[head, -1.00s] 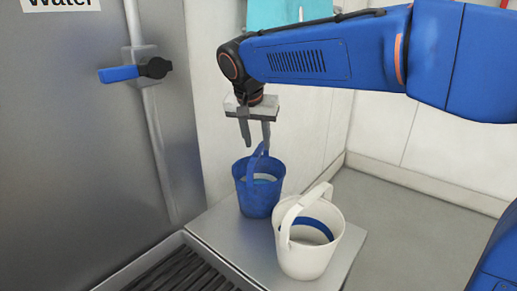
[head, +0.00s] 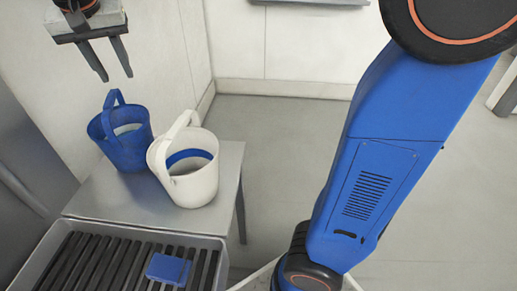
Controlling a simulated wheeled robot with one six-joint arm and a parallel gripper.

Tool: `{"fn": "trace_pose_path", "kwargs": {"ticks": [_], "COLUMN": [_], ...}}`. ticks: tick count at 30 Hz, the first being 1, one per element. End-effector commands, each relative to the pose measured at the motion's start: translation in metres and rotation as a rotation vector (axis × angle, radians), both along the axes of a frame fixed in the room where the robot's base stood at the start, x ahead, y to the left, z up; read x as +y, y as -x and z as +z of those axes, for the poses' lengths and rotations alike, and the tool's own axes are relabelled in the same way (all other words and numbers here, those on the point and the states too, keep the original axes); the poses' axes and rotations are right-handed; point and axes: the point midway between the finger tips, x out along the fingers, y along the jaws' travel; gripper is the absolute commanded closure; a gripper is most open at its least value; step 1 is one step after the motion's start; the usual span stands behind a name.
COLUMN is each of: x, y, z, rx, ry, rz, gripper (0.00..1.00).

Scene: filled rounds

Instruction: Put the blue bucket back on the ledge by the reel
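The blue bucket (head: 126,152) stands upright on a grey metal ledge (head: 105,200), its handle raised. A pale surface shows inside it. A white bucket (head: 190,182) with a blue band inside stands close on its right, overlapping it in the picture. My gripper (head: 116,77) is at the upper left, above the blue bucket. Its two fingers point down, spread apart with nothing between them. A gap shows between the fingertips and the blue handle. I see no reel in this view.
A trough with dark slats (head: 110,262) lies in front of the ledge, with a small blue block (head: 169,269) on it. Pale walls rise behind the ledge. The grey floor (head: 285,155) to the right of the ledge is clear up to my arm.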

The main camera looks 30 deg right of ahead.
Motion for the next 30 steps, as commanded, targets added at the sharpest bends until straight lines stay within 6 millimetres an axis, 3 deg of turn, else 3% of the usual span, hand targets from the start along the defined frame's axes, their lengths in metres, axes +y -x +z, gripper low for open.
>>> {"fn": "trace_pose_path", "kwargs": {"ticks": [1,3,9,12,21,27,30], "x": [-0.026,-0.056,-0.132,-0.161,-0.226,-0.250,-0.255], "y": [0.009,0.022,0.069,0.094,0.174,0.221,0.236], "z": [-0.004,-0.014,-0.050,-0.068,-0.137,-0.187,-0.203], "rx": [0.003,0.010,0.022,0.020,-0.002,-0.025,-0.032], "ry": [-0.003,-0.005,-0.011,-0.013,-0.015,-0.007,-0.003], "rz": [0.004,0.027,0.087,0.113,0.179,0.215,0.226], "gripper": [0.66,0.66,0.66,0.66,0.66,0.66,0.66]}}
